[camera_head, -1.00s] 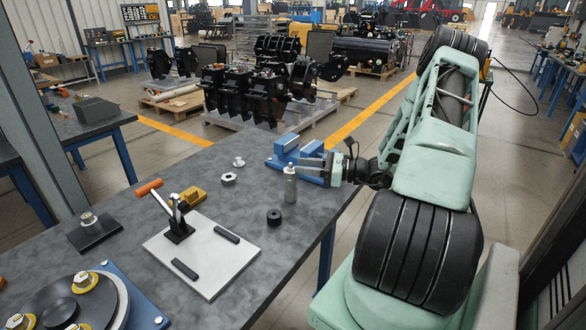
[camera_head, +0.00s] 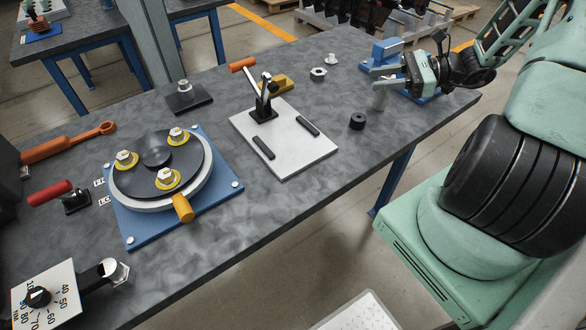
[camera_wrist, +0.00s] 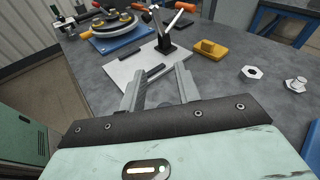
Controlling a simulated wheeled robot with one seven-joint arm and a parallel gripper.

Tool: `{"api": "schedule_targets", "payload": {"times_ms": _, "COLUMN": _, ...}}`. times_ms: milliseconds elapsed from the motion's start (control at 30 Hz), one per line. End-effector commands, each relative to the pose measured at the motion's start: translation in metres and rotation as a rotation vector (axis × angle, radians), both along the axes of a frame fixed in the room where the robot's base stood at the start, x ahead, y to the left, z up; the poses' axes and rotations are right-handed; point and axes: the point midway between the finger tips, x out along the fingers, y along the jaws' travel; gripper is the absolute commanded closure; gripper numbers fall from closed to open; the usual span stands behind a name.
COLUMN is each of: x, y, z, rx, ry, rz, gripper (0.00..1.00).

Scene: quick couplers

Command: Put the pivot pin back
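A white plate (camera_head: 285,155) carries a black clamp stand with an orange-handled lever (camera_head: 243,64).
A blue vise (camera_head: 387,52) stands behind my gripper. A turntable (camera_head: 205,168) on a blue base fills the left. The bench front between turntable and plate is clear.

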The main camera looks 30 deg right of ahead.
Motion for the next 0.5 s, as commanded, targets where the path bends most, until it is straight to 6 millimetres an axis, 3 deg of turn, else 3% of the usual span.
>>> {"api": "schedule_targets", "payload": {"times_ms": 33, "x": 0.006, "y": 0.038, "z": 0.007, "rx": -0.070, "ry": 0.000, "rz": 0.134, "gripper": 0.67}}
{"api": "schedule_targets", "payload": {"times_ms": 200, "x": -0.004, "y": 0.140, "z": 0.017, "rx": -0.309, "ry": -0.037, "rz": 0.549, "gripper": 0.67}}
{"api": "schedule_targets", "payload": {"times_ms": 300, "x": -0.021, "y": 0.190, "z": 0.021, "rx": -0.451, "ry": -0.093, "rz": 0.788, "gripper": 0.67}}
{"api": "schedule_targets", "payload": {"times_ms": 500, "x": -0.067, "y": 0.265, "z": 0.028, "rx": -0.732, "ry": -0.285, "rz": 1.244, "gripper": 0.67}}
